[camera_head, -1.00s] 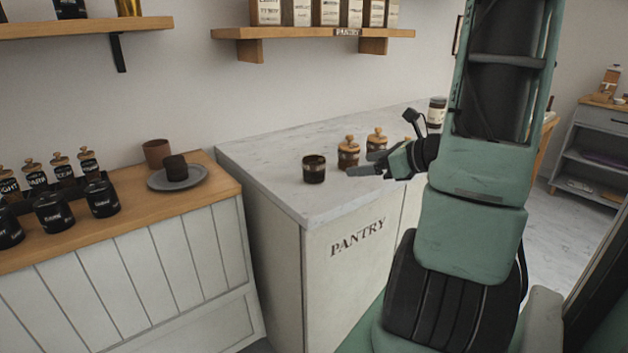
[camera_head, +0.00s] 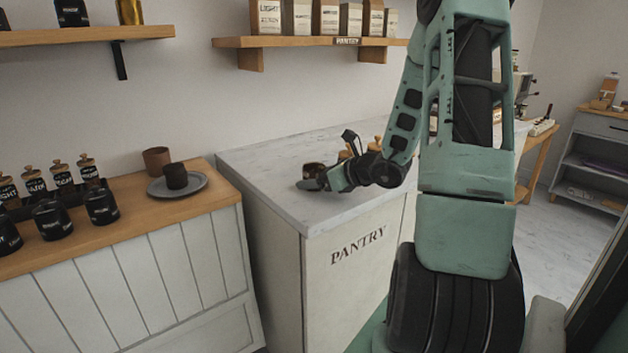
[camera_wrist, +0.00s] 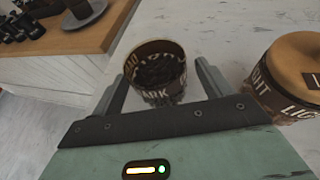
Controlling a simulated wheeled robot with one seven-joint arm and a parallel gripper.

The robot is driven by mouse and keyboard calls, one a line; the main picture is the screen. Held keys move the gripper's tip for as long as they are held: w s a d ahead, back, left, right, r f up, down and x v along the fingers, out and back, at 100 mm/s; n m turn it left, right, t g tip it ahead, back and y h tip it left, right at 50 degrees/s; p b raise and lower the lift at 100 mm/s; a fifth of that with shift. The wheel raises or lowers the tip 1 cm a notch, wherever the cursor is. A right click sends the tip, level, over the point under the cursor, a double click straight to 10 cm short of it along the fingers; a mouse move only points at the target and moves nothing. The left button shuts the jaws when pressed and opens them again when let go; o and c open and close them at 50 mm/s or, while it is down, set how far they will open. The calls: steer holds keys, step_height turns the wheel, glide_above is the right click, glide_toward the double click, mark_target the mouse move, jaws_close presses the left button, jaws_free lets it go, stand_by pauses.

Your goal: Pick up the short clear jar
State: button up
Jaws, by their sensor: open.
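The short clear jar (camera_head: 313,169) stands upright on the pale marble counter (camera_head: 262,158). It has no lid, shows dark contents and has a printed band around it. In the head view its lower part is hidden behind my gripper (camera_head: 312,185). In the wrist view the jar (camera_wrist: 155,78) stands between my two open fingers, one on its left and one on its right. A gap shows on the right side; I cannot tell whether the left finger touches it.
A wood-lidded jar (camera_wrist: 290,80) stands close to the right of my right finger. In the head view the lidded jars (camera_head: 346,153) are partly hidden by my arm. A wooden counter with black jars (camera_head: 52,219) and a grey plate (camera_head: 198,183) is at left.

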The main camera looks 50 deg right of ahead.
steer(key=shift+x, duration=1.25)
steer(key=c, duration=1.2)
steer(key=shift+r, duration=0.15)
